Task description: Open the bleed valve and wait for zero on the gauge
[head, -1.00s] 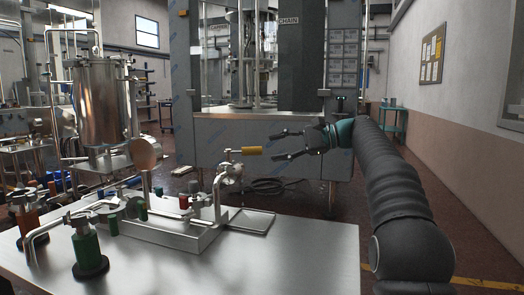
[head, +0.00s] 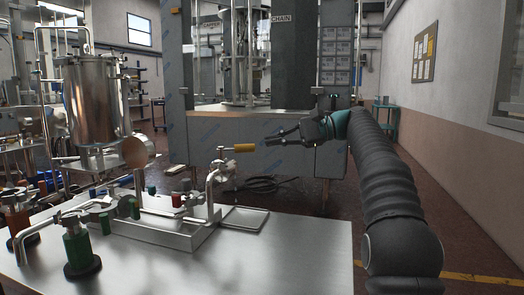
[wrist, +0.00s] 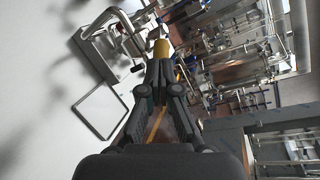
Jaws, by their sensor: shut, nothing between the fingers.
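A valve with a yellow handle (head: 244,148) sits on bent steel piping (head: 212,188) above a metal tray on the bench. The handle sticks out to the right, roughly level. My gripper (head: 268,141) is shut and empty, just right of the handle's end with a small gap in the head view. In the wrist view the yellow handle (wrist: 161,48) lies straight beyond my shut fingertips (wrist: 159,66); whether they touch it cannot be told there. A round disc (head: 138,151), possibly the gauge, stands on a stem left of the valve; no reading is legible.
The steel bench (head: 235,263) has clear room at its front right. A small shallow tray (head: 245,218) lies right of the piping. A green-bodied fitting (head: 78,248) stands at the front left. A grey cabinet (head: 215,145) stands behind.

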